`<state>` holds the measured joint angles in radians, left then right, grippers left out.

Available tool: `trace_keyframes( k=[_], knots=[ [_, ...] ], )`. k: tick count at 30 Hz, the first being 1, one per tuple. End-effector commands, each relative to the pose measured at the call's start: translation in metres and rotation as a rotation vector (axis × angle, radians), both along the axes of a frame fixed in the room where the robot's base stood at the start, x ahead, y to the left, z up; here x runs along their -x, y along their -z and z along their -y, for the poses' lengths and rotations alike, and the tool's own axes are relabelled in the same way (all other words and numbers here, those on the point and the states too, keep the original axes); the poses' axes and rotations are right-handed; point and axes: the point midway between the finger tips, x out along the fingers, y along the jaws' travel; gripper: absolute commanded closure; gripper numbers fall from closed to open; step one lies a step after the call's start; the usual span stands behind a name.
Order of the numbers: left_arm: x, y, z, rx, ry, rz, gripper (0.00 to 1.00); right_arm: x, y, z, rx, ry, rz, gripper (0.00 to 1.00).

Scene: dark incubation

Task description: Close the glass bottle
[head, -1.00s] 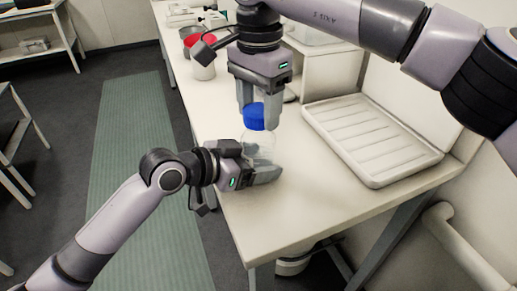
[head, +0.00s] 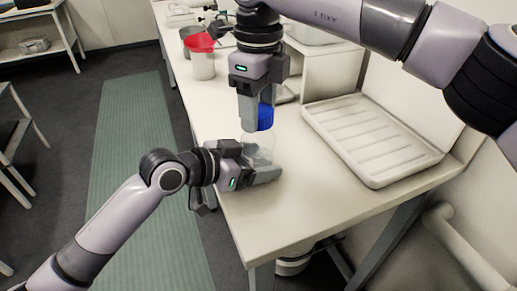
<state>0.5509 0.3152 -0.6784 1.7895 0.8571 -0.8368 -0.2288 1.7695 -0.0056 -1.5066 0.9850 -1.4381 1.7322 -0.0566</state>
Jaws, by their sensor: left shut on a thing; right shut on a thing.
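The clear glass bottle (head: 262,145) stands on the table near its front left corner. My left gripper (head: 266,173) is shut on the bottle's lower body from the left. The blue cap (head: 265,117) is at the top of the bottle. My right gripper (head: 259,112) points down from above and is shut on the cap. Its fingers hide part of the cap. I cannot tell whether the cap sits fully on the bottle's neck.
A white ribbed tray (head: 372,150) lies to the right on the table (head: 310,212). A beaker with a red funnel (head: 202,60) and a grey container (head: 190,36) stand farther back. The table's left edge runs close to the bottle.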

Motion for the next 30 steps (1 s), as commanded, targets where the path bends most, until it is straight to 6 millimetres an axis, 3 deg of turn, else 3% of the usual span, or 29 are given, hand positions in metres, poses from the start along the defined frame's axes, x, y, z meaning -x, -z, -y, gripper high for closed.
trace_keyframes(
  k=[18, 21, 26, 27, 29, 30],
  knots=[
    [-0.0002, -0.0002, 0.0, 0.001, 0.0, 0.001, 1.0, 0.0, 0.0003, -0.0004, 0.0, 0.995, 0.0, 0.81],
    [-0.0001, -0.0002, 0.0, 0.001, 0.0, 0.001, 1.0, 0.0, 0.0003, -0.0004, 0.0, 1.124, 0.0, 0.81],
    [-0.0001, -0.0002, 0.0, 0.001, 0.0, 0.001, 1.0, 0.0001, 0.0003, -0.0004, 0.0, 1.121, 0.0, 0.81],
    [-0.0001, -0.0002, 0.0, 0.001, 0.0, 0.001, 1.0, 0.0001, 0.0003, -0.0004, 0.0, 1.121, 0.0, 0.31],
    [-0.0001, -0.0002, 0.0, 0.001, 0.0, 0.001, 1.0, 0.0001, 0.0004, -0.0004, 0.0, 1.12, 0.0, 0.15],
    [-0.0001, -0.0002, -0.0001, 0.001, 0.0, 0.001, 1.0, 0.0001, 0.0004, -0.0004, 0.0, 1.12, 0.0, 0.15]
  ],
)
